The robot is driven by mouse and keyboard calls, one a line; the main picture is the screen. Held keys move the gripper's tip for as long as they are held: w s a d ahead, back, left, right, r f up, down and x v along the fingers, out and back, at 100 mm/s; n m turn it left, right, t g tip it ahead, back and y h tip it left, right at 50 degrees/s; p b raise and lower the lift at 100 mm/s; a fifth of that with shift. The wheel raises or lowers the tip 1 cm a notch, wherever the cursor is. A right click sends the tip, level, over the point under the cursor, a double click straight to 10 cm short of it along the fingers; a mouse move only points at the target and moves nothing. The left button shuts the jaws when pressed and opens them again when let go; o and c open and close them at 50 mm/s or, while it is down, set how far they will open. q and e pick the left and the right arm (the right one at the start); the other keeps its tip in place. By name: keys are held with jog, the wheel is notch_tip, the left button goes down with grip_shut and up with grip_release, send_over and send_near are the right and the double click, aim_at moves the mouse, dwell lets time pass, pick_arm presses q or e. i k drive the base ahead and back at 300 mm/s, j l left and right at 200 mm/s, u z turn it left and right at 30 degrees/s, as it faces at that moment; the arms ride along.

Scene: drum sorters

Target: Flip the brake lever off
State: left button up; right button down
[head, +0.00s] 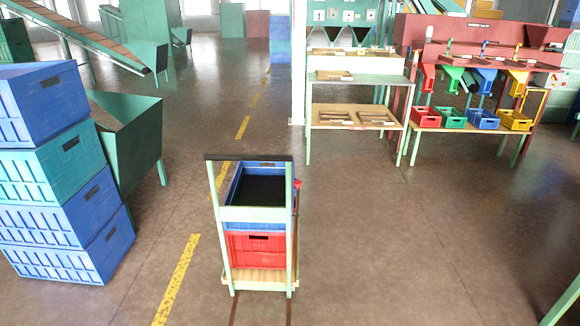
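A small cart (222,235) with pale green posts and a dark top handle bar (249,157) stands in the lower middle of the head view. A small red lever (297,184) shows at the cart's right post; I take it for the brake lever. It is too small to tell its exact angle. The cart carries a blue crate (256,214) with a dark inside above a red crate (256,250). Neither of my grippers is in view.
Stacked blue and green crates (62,160) and a green bin (130,135) stand at the left. A shelf table (357,95) and a sorter with coloured trays (470,118) stand at the back right. The floor (400,240) right of the cart is clear.

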aim_at(297, 183)
jog(key=i+l+u, duration=0.1)
jog(key=i, duration=0.3)
jog(key=i+l+u, duration=0.1)
jog(key=i, duration=0.25)
jog(key=i+l+u, duration=0.1)
jog(key=i+l, duration=0.15)
jog(key=i, duration=0.15)
